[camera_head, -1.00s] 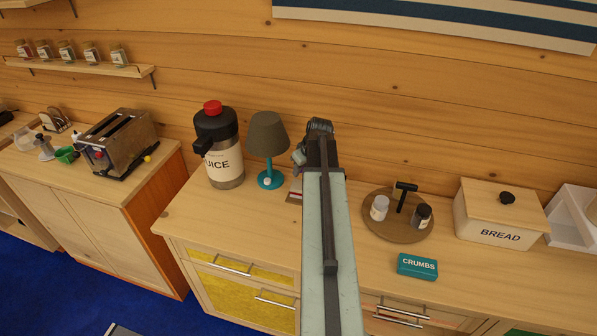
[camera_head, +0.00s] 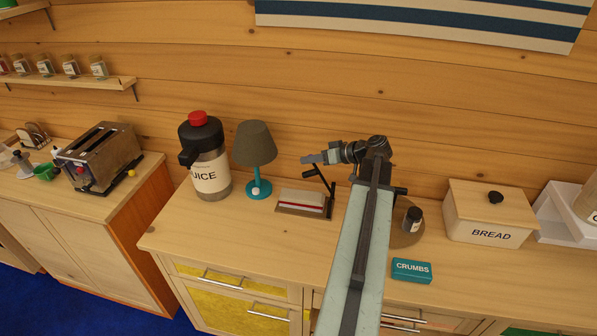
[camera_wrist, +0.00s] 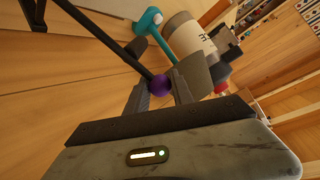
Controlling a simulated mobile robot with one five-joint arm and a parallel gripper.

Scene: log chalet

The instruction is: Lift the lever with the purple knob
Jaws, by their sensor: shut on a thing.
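The purple knob (camera_wrist: 161,84) sits at the end of a dark lever rod (camera_wrist: 105,33), between the two fingers of my gripper (camera_wrist: 160,92) in the wrist view. The fingers are shut on it. In the head view my gripper (camera_head: 312,159) points left at the lever's upper end, and the knob is hidden there. The dark lever (camera_head: 323,178) slants down to an upright post on a low stand (camera_head: 290,208) holding something white and red.
The teal lamp (camera_head: 255,146) and juice dispenser (camera_head: 207,160) stand left of the lever. A round board (camera_head: 405,238) with a dark jar, a CRUMBS box (camera_head: 411,271) and a BREAD box (camera_head: 487,215) are to the right. The counter's front left is clear.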

